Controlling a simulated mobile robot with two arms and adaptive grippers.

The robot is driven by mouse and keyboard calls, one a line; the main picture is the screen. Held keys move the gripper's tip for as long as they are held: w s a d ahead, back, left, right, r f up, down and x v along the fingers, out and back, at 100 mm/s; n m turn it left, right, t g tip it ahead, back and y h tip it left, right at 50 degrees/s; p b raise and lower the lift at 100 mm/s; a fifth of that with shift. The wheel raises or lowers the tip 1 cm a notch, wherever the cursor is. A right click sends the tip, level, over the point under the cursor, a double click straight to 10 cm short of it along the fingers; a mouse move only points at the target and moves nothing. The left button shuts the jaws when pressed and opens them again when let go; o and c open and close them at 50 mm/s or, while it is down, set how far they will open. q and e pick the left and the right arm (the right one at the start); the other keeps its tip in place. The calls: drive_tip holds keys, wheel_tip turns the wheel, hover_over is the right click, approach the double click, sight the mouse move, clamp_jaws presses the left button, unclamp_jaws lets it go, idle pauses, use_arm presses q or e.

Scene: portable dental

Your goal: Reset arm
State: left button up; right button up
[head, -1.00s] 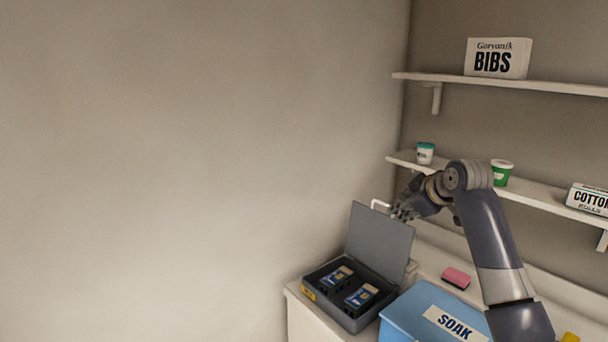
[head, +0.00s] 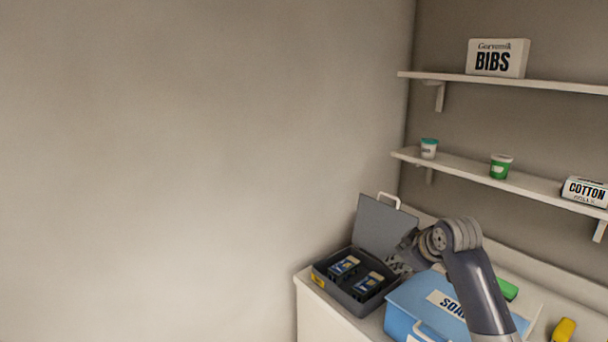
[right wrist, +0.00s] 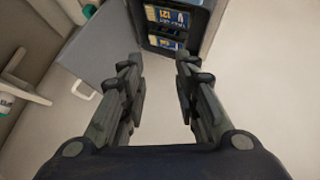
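My right gripper (head: 398,262) is beside the open grey case (head: 345,303), close to its raised lid (head: 380,224). The right wrist view shows the gripper (right wrist: 160,88) with its two fingers spread apart and nothing between them. Beyond the fingertips, the case (right wrist: 205,28) holds dark packs with blue and yellow labels (right wrist: 165,18), and the lid (right wrist: 100,60) with its white handle lies to the left. In the head view two such packs (head: 345,265) sit in the case. My left gripper is not in view.
A blue box marked SOAK (head: 405,313) stands right of the case, partly behind my right arm. A green block (head: 508,290) and a yellow item (head: 563,330) lie on the counter. Shelves hold a BIBS box (head: 497,58), two cups (head: 501,167) and a COTTON box (head: 587,191).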

drive_tip(key=s+a+f+m+g, duration=0.1)
drive_tip(key=s+a+f+m, duration=0.1)
drive_tip(key=s+f, duration=0.85)
drive_tip(key=s+a+f+m+g, duration=0.1)
drive_tip(key=s+a+f+g, duration=0.1)
drive_tip(key=s+f, duration=0.85)
drive_tip(key=s+f+m+g+h, duration=0.1)
drive_tip(key=s+m, duration=0.1)
drive_tip(key=s, duration=1.1)
drive_tip(key=s+f+m+g+h, duration=0.1)
drive_tip(key=s+f+m+g, duration=0.1)
drive_tip(key=s, duration=1.2)
wheel_tip(320, 180, down, 28)
drive_tip(key=b, duration=0.2)
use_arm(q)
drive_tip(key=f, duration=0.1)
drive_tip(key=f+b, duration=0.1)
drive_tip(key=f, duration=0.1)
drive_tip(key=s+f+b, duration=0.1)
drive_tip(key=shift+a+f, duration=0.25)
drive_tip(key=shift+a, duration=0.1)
use_arm(e)
drive_tip(key=s+d+f+g, duration=0.1)
drive_tip(key=s+d+f, duration=0.1)
drive_tip(key=s+f, duration=0.7)
drive_tip(key=s+d+f+g, duration=0.1)
drive_tip(key=s+f, duration=0.8)
drive_tip(key=shift+d+f, duration=0.25)
drive_tip(key=shift+d, duration=0.15)
